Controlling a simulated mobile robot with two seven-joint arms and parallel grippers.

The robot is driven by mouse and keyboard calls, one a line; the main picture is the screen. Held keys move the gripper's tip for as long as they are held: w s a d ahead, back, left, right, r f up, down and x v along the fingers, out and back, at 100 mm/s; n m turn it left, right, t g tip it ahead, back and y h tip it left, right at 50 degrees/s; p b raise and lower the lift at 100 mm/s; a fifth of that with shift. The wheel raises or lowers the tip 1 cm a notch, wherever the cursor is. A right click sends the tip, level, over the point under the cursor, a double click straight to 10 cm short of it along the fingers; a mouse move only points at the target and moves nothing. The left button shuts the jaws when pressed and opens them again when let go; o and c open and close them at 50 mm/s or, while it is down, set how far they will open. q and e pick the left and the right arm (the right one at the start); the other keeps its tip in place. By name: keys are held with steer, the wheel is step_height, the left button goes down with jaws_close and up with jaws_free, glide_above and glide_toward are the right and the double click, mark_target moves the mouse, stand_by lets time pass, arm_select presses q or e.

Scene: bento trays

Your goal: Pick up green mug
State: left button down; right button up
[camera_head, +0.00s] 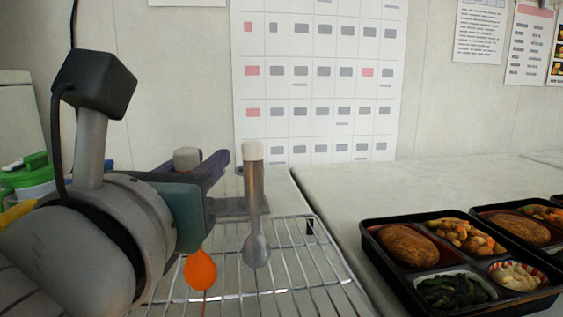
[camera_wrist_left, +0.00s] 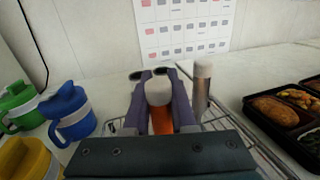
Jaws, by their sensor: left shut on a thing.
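The green mug (camera_wrist_left: 18,106) stands at the far left in the left wrist view, next to the blue mug and outside the jaws. In the head view the green mug (camera_head: 27,176) is partly hidden behind my left arm. My left gripper (camera_wrist_left: 160,88) is shut on an orange utensil (camera_wrist_left: 162,120) with a pale cream top, which sits between the purple fingers. In the head view the left gripper (camera_head: 207,172) is above the wire rack, and the orange round end (camera_head: 200,270) of the utensil shows below it. My right gripper is not seen.
A blue mug (camera_wrist_left: 70,112) and a yellow mug (camera_wrist_left: 28,160) stand near the green one. A metal utensil with a pale top (camera_head: 254,185) is upright at the wire rack (camera_head: 325,250). Black bento trays (camera_head: 380,265) lie at right. The counter behind them is bare.

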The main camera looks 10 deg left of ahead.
arm_select(q)
steer(key=shift+f, duration=0.2)
steer(key=c, duration=0.7)
jaws_free()
steer(key=shift+c, duration=0.2)
steer(key=shift+r, duration=0.1)
